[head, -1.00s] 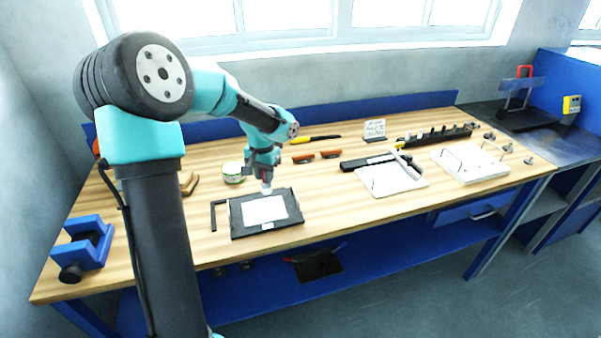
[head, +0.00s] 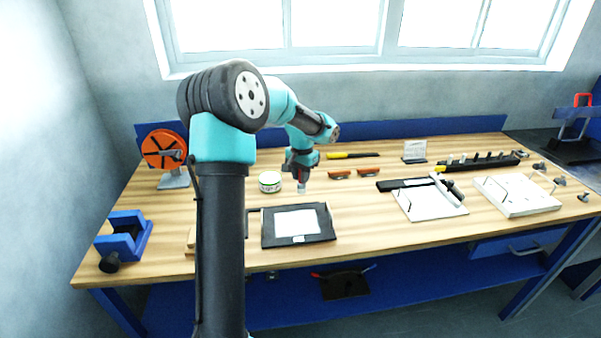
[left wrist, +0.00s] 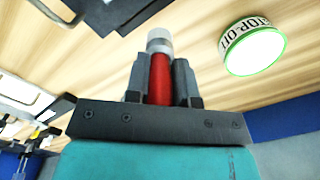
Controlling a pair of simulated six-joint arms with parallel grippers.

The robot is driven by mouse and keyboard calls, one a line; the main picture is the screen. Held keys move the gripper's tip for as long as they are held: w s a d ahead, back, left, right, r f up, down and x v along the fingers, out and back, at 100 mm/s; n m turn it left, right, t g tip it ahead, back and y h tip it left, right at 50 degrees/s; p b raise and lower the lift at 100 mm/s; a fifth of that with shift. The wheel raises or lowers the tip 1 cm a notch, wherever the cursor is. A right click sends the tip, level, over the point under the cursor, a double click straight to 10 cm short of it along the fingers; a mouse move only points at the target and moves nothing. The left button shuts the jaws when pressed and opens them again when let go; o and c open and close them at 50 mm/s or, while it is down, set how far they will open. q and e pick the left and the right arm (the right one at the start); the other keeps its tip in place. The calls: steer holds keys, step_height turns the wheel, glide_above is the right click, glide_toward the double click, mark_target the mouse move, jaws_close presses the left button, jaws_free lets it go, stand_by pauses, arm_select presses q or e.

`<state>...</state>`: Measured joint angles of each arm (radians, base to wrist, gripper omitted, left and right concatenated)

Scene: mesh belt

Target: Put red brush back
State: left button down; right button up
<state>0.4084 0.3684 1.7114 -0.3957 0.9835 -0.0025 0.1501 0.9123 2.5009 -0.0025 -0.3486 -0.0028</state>
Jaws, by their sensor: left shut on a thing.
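My left gripper (head: 302,184) is above the workbench (head: 352,222), behind the black tray with the white sheet. In the left wrist view the left gripper (left wrist: 160,80) is shut on the red brush (left wrist: 161,76). The brush has a red body and a pale, whitish tip pointing away from the gripper. In the head view the brush is small, with the pale tip (head: 301,191) pointing down, apart from the bench as far as I can tell. My right gripper is not in view.
A white tub with a green rim (head: 269,182) stands just left of my gripper; it also shows in the left wrist view (left wrist: 253,47). A black tray (head: 328,222) lies in front. Two red-brown handled pieces (head: 368,170) lie to the right. An orange reel (head: 164,148) and a blue vise (head: 126,240) are at left.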

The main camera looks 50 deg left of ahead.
arm_select(q)
steer(key=w+a, duration=0.5)
steer(key=a, duration=0.1)
steer(key=shift+w+a+f, duration=0.3)
steer(key=shift+w+f, duration=0.1)
steer(key=shift+f, duration=1.75)
steer(key=shift+f, duration=0.2)
steer(key=c, duration=1)
jaws_free()
steer(key=shift+o, duration=0.2)
steer(key=shift+r, duration=0.15)
step_height(320, 180, up, 12)
steer(key=shift+w, duration=0.15)
